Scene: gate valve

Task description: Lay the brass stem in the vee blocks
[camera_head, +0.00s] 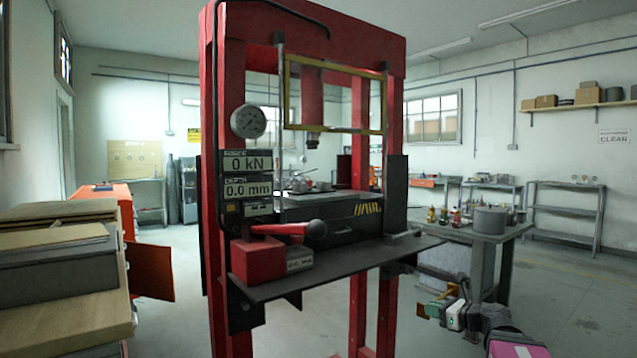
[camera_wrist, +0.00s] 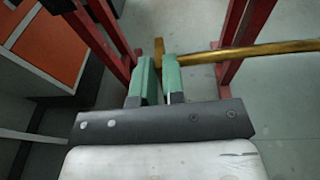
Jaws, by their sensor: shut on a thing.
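The brass stem (camera_wrist: 245,50) runs to the right from between the two green finger pads of my gripper (camera_wrist: 159,62) in the wrist view. A short brass end shows between the pads, so the jaws are shut on the stem near that end. In the head view my gripper (camera_head: 441,304) is low at the right, beside and below the shelf of the red press; only a small brass-coloured part shows there. I cannot make out the vee blocks for certain in either view.
The red press (camera_head: 220,130) stands in the middle, with its dark shelf (camera_head: 340,270) jutting forward. A red block (camera_head: 257,262) and a lever sit on the shelf. A bench (camera_head: 490,232) with a grey pot and bottles stands at right. Open floor lies beyond.

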